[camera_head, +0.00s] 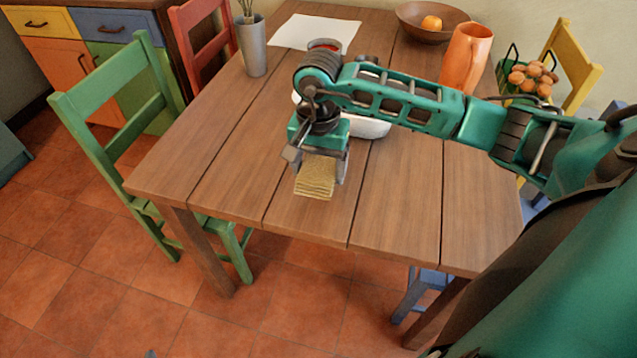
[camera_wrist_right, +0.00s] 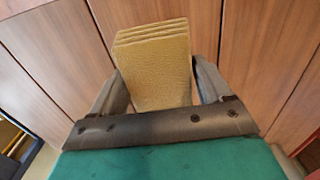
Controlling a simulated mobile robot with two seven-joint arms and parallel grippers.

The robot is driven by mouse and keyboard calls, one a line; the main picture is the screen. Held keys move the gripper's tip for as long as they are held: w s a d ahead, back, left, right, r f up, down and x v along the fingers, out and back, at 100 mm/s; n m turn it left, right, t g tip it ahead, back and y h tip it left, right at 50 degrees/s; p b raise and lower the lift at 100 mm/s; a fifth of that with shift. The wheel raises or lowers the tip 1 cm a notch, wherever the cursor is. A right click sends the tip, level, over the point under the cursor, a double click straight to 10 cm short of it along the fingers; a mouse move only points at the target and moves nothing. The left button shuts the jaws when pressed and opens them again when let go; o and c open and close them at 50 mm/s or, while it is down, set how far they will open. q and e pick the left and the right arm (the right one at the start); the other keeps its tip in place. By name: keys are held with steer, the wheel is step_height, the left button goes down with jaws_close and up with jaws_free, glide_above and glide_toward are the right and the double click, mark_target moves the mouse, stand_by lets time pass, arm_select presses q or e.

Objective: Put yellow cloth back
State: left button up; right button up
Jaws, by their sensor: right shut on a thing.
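The yellow cloth (camera_head: 315,177) is a folded stack of layers near the front middle of the wooden table (camera_head: 217,144). My right gripper (camera_head: 317,172) is shut on it, with one finger on each side. In the right wrist view, the cloth (camera_wrist_right: 153,66) sticks out past the fingers of the gripper (camera_wrist_right: 158,88), over the table planks. I cannot tell whether the cloth touches the tabletop or is held just above it. My left gripper is not in view.
A white dish (camera_head: 368,127) is partly hidden behind my right arm. An orange pitcher (camera_head: 466,58), a brown bowl (camera_head: 405,17), a grey vase (camera_head: 251,46) and white paper (camera_head: 287,32) stand or lie farther back. A green chair (camera_head: 97,135) is at the left. The table's front is clear.

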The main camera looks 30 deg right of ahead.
steer(key=shift+f, duration=0.6)
step_height(320, 180, down, 4)
steer(key=shift+b, duration=0.3)
steer(key=shift+f, duration=0.2)
steer(key=o, duration=1)
steer(key=shift+r, duration=0.1)
steer(key=shift+o, duration=0.2)
steer(key=shift+r, duration=0.1)
